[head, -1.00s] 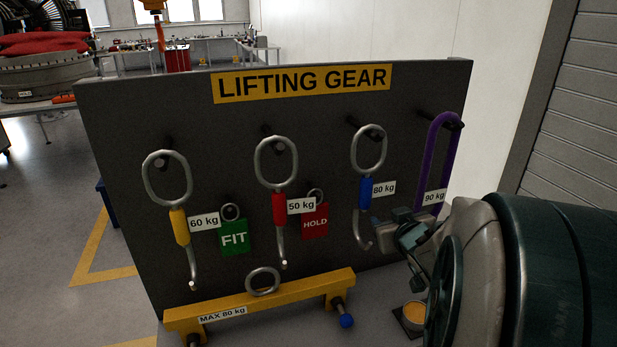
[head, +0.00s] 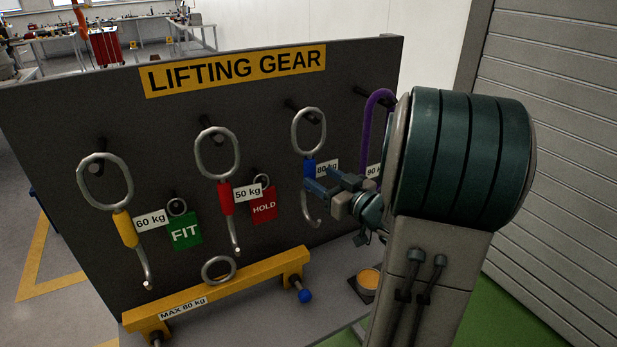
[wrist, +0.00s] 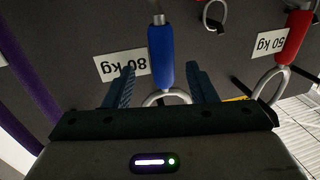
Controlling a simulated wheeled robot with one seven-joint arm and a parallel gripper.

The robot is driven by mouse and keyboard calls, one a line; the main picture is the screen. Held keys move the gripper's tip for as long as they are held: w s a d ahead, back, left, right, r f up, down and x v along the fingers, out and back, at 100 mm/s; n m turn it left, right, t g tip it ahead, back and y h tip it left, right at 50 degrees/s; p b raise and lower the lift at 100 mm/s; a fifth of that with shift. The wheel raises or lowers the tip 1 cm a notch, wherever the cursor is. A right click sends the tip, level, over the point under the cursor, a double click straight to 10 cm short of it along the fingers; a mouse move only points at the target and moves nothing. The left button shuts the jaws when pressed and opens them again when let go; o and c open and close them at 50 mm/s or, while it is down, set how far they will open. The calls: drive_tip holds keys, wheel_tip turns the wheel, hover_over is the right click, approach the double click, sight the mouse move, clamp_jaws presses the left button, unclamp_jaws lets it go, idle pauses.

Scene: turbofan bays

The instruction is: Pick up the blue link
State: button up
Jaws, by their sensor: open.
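The blue link (head: 309,170) hangs on a peg of the dark board, a steel ring above a blue sleeve and a hook below, beside an 80 kg label. In the wrist view its blue sleeve (wrist: 161,57) shows upside down between my two fingers. My gripper (head: 312,186) is open in front of the board, its fingers at the lower part of the sleeve and partly covering it. In the wrist view the fingers of my gripper (wrist: 160,82) stand one on each side of the link, apart from it.
A red link (head: 226,197) with a red HOLD tag (head: 263,207) and a yellow link (head: 125,229) with a green FIT tag (head: 185,233) hang to the left. A purple sling (head: 370,120) hangs close on the right. A yellow beam (head: 230,287) lies below.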

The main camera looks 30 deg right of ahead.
drive_tip(key=shift+f+p+x, duration=0.2)
drive_tip(key=shift+p+x, duration=0.25)
drive_tip(key=shift+x, duration=1.3)
drive_tip(key=shift+f+p+x, duration=0.2)
drive_tip(key=shift+p+x, duration=0.2)
drive_tip(key=shift+x, duration=1.35)
drive_tip(key=shift+a, duration=0.15)
drive_tip(key=shift+c, duration=0.3)
clamp_jaws()
